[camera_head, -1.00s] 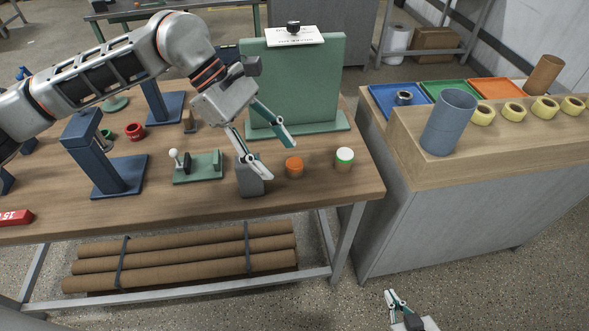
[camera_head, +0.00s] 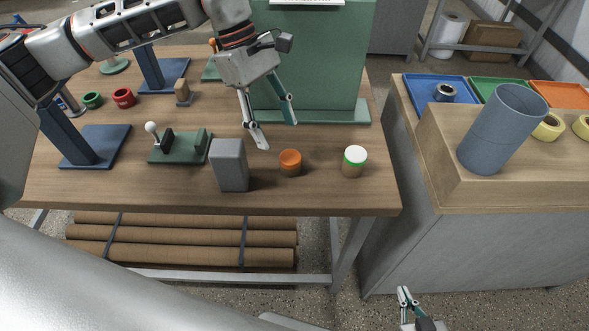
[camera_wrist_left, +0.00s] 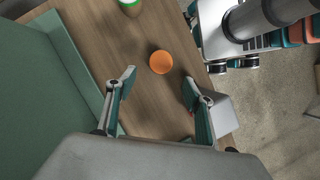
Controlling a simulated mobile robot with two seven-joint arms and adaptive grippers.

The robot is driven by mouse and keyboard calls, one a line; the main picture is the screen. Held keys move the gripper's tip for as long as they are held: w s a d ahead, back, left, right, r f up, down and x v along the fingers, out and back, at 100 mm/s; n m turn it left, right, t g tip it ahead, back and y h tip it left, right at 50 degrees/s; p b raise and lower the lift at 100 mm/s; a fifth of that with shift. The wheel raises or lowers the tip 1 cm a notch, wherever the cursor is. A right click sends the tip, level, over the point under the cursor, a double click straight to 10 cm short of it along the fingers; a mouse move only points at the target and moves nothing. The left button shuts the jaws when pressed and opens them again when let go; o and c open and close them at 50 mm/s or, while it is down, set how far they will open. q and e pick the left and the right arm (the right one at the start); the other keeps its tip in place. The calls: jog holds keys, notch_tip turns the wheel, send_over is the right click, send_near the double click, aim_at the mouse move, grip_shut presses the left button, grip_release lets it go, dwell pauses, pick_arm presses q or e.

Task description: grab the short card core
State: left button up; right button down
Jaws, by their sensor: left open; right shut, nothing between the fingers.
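A short core with an orange top (camera_head: 290,163) stands upright near the table's front edge. It also shows in the left wrist view (camera_wrist_left: 161,62), where only its round orange top is clear. A taller card-brown core with a white and green top (camera_head: 354,162) stands to its right. My left gripper (camera_head: 277,132) is open and empty, above the table and behind the orange-topped core in the head view. In the left wrist view my open fingers (camera_wrist_left: 160,80) lie either side of a line to that core, with no contact visible. My right gripper (camera_head: 405,296) is shut and empty, low at the bottom right.
A grey block (camera_head: 229,164) stands just left of the orange-topped core. A green upright panel (camera_head: 312,60) stands behind. A green fixture (camera_head: 180,148) is further left. A counter with a blue-grey tube (camera_head: 501,128) is at the right, across a gap.

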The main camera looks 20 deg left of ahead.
aim_at(287, 155)
pick_arm(q)
jog(key=shift+w+d+f, duration=0.1)
jog(key=shift+d+f, duration=0.1)
jog(key=shift+f, duration=0.25)
jog(key=shift+w+d+f, duration=0.1)
jog(key=shift+d+f, duration=0.1)
jog(key=shift+f, duration=0.2)
jog(key=shift+s+d+f, duration=0.25)
jog(key=shift+s+f, duration=0.1)
jog(key=shift+f, duration=0.3)
jog(key=x, duration=0.5)
jog(key=shift+s, duration=0.1)
jog(key=c, duration=1.1)
